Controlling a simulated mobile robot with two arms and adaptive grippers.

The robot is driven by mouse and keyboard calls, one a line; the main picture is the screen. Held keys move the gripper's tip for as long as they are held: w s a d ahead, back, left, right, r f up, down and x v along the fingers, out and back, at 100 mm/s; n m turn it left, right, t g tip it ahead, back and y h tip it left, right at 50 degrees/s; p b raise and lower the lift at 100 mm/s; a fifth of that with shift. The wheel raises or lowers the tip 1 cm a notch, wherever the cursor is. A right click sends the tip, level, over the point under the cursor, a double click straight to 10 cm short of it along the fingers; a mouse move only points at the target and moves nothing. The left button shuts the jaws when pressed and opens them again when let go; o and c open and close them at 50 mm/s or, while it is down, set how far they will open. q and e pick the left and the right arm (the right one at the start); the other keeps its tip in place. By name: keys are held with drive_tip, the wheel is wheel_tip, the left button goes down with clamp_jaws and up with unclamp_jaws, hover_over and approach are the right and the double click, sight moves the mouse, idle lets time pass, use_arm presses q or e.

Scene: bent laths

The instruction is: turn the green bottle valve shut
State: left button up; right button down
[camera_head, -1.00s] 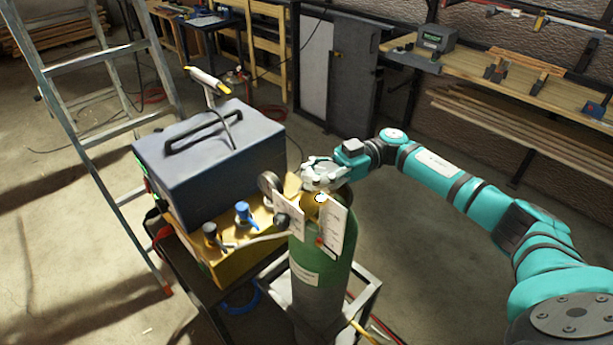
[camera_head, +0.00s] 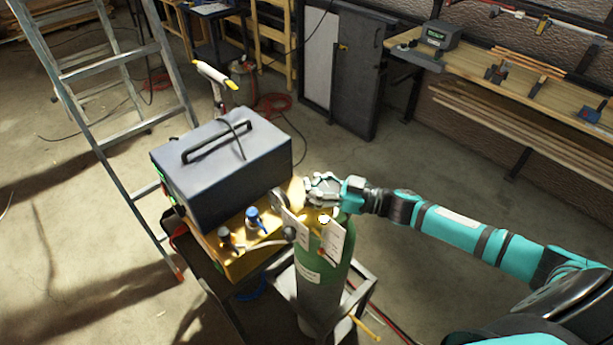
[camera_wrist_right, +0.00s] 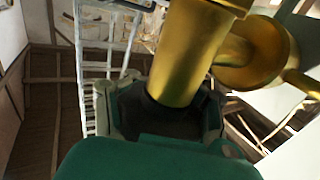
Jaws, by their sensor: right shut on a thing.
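The green bottle (camera_head: 328,272) stands upright with a grey lower part. Paper tags (camera_head: 335,241) hang at its neck and cover part of the valve there. My right gripper (camera_head: 322,190) is at the bottle's top, reaching in from the right, and it is shut on the valve. In the right wrist view, the brass valve body (camera_wrist_right: 195,55) rises from a dark knob (camera_wrist_right: 172,115) between my fingers. How far the valve is turned cannot be told. My left gripper is in neither view.
A dark blue box with a handle (camera_head: 222,160) sits on a yellow unit (camera_head: 245,262) left of the bottle. A stepladder (camera_head: 112,50) stands further left. A workbench (camera_head: 490,62) runs along the back right wall. The floor between is mostly clear.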

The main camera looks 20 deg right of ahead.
sight(323, 182)
drive_tip(key=d+m+t+h, duration=0.1)
drive_tip(key=m+t+h, duration=0.1)
drive_tip(key=h, duration=0.2)
drive_tip(key=w+d+m+t+h, duration=0.1)
drive_tip(key=m+t+h, duration=0.1)
drive_tip(key=m+h, duration=0.1)
drive_tip(key=d+m+t+h+p, duration=0.1)
drive_tip(key=m+h, duration=0.2)
drive_tip(key=h, duration=0.1)
drive_tip(key=shift+w+f+t+h, duration=0.15)
drive_tip(key=shift+f+t+h, duration=0.05)
drive_tip(key=shift+t+h, duration=0.2)
drive_tip(key=shift+m+h, duration=0.3)
drive_tip(key=shift+f, duration=0.1)
drive_tip(key=c, duration=1.7)
unclamp_jaws()
drive_tip(key=shift+d, duration=0.1)
drive_tip(key=o, duration=0.7)
drive_tip(key=shift+s+d+r, duration=0.1)
drive_tip(key=shift+s+r, duration=0.2)
drive_tip(key=shift+s, duration=0.15)
drive_tip(key=shift+o, duration=0.5)
drive_tip(key=shift+w, duration=0.3)
drive_tip(key=shift+s, duration=0.1)
drive_tip(key=s, duration=0.7)
drive_tip(key=shift+s+d, duration=0.15)
